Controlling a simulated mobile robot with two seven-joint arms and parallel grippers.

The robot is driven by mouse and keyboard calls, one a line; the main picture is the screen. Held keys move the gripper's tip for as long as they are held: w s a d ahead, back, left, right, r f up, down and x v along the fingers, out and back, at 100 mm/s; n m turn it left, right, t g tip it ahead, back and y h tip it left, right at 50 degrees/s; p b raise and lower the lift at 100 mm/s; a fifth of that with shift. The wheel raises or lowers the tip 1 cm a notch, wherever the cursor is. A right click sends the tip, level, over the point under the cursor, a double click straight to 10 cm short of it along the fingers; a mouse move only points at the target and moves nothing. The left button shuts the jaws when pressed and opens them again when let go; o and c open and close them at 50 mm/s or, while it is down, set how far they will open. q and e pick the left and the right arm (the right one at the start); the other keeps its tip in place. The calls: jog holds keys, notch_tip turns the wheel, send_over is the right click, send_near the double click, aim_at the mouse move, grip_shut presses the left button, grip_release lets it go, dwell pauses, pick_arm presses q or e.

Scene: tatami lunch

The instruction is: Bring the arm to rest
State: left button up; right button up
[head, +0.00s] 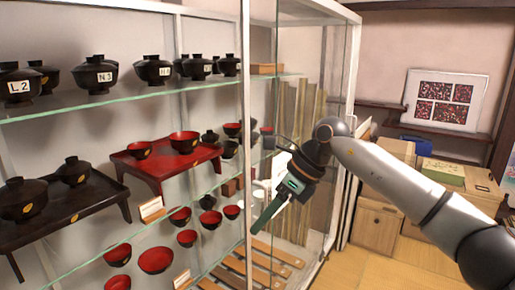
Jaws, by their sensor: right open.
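My right arm (405,185) comes in from the lower right and reaches across to the glass display cabinet. My right gripper (263,183) is at the front of the cabinet, beside its white upright post, pointing left. Its jaws are open and I see nothing held between them. One dark green finger (269,214) slants down and left; the other finger is hard to make out against the dark bowls behind. Whether the gripper touches the glass or a shelf, I cannot tell. My left gripper is not in view.
The cabinet's glass shelf (130,100) bears black lidded bowls (95,75). Below are a red stand (152,171), a black tray (85,213) and several red bowls (156,260). Wooden boxes (377,227) stand at the right. Wooden floor (385,270) lies clear in front of the boxes.

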jog(key=s+a+f+m+g+y, duration=0.1)
jog(key=s+a+f+m+y, duration=0.1)
jog(key=s+a+m+y, duration=0.3)
jog(key=s+a+f+m+g+y, duration=0.1)
jog(key=s+a+f+m+y, duration=0.15)
jog(key=a+y, duration=0.4)
jog(key=d+f+m+t+h+p, duration=0.1)
jog(key=d+f+m+t+h, duration=0.6)
jog(key=m, duration=0.8)
jog(key=d+f+m+t+h+p, duration=0.1)
jog(key=d+f+m+t+h, duration=0.1)
jog(key=d+f+m+t, duration=0.85)
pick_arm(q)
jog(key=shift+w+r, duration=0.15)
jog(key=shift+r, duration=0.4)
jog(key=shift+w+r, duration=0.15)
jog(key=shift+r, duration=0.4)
pick_arm(e)
jog(key=s+d+f+m+g+h, duration=0.3)
jog(key=s+d+f+m, duration=0.1)
jog(key=s+f+m, duration=0.3)
jog(key=s+d+f+m+g+h, duration=0.3)
jog(key=s+f+m, duration=0.4)
jog(key=s+f, duration=0.4)
jog(key=shift+s+d+m+g+h, duration=0.4)
jog(key=shift+s+d, duration=0.35)
jog(key=shift+d, duration=0.5)
jog(key=shift+a, duration=0.1)
